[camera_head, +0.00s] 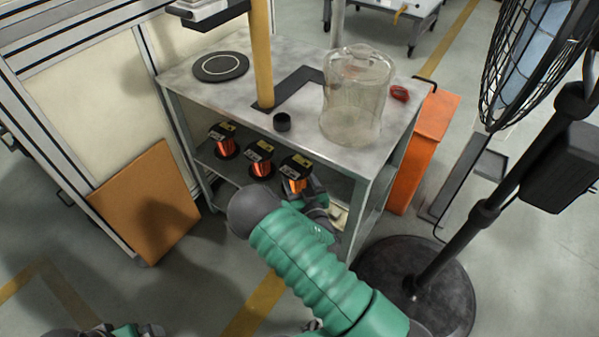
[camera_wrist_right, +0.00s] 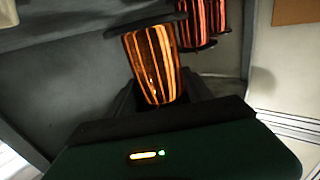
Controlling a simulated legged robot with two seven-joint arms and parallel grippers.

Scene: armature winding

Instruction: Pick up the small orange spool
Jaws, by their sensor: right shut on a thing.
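Three spools of orange-copper wire with black flanges and labelled tops are in a row at the lower shelf of the metal bench: a left one (camera_head: 224,143), a middle one (camera_head: 260,163) and a right one (camera_head: 297,178). My right gripper (camera_head: 303,191) is shut on the right spool, which stays upright. In the right wrist view this spool (camera_wrist_right: 152,62) stands between the jaws, its lower part hidden by the gripper. I cannot tell whether it touches the shelf. Part of my left arm shows at the bottom left edge; its jaws are not clear.
An orange cabinet (camera_head: 430,140) and a fan (camera_head: 470,220) stand right. A brown board (camera_head: 147,203) leans at left.

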